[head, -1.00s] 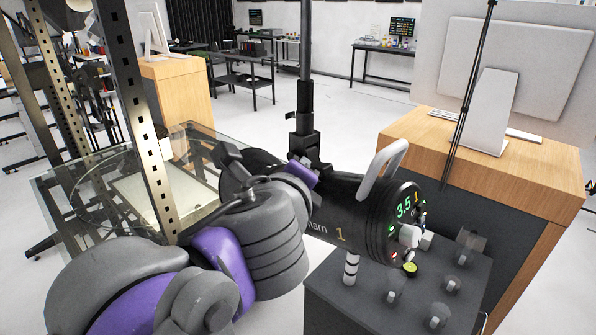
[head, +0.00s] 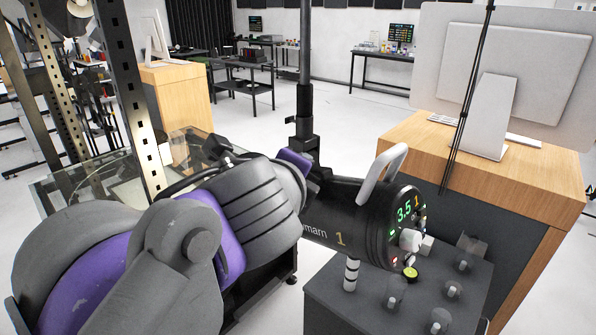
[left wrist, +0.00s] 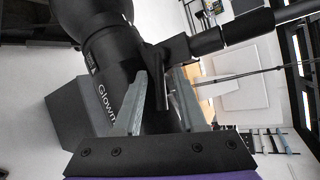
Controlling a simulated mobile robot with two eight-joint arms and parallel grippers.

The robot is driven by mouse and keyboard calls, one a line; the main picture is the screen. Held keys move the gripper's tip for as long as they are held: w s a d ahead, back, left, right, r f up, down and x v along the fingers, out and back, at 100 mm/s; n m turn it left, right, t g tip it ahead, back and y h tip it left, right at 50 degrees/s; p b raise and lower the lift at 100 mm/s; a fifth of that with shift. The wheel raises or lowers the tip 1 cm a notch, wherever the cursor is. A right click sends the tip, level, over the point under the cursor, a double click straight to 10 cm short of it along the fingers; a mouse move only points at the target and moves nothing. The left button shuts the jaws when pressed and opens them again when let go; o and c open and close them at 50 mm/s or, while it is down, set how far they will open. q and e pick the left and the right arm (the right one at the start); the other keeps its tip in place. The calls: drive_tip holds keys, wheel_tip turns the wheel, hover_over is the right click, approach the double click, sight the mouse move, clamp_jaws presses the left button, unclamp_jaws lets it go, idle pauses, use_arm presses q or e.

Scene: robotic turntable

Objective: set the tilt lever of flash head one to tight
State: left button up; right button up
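Flash head one (head: 345,225) is a black cylinder with an orange 1 on its side. In the head view my own arm hides these fingers and the lever. My right gripper is not in view.
A dark box with several knobs (head: 345,308) stands below the flash head. A wooden desk with a monitor (head: 495,110) is at right. A perforated metal post (head: 130,95) and a glass table (head: 60,190) are at left, close to my left arm.

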use_arm(q)
drive_tip(key=shift+s, duration=0.1)
drive_tip(key=v, duration=1)
drive_tip(key=shift+s+r+p, duration=0.1)
drive_tip(key=shift+s+p, duration=0.2)
drive_tip(key=shift+p, duration=0.1)
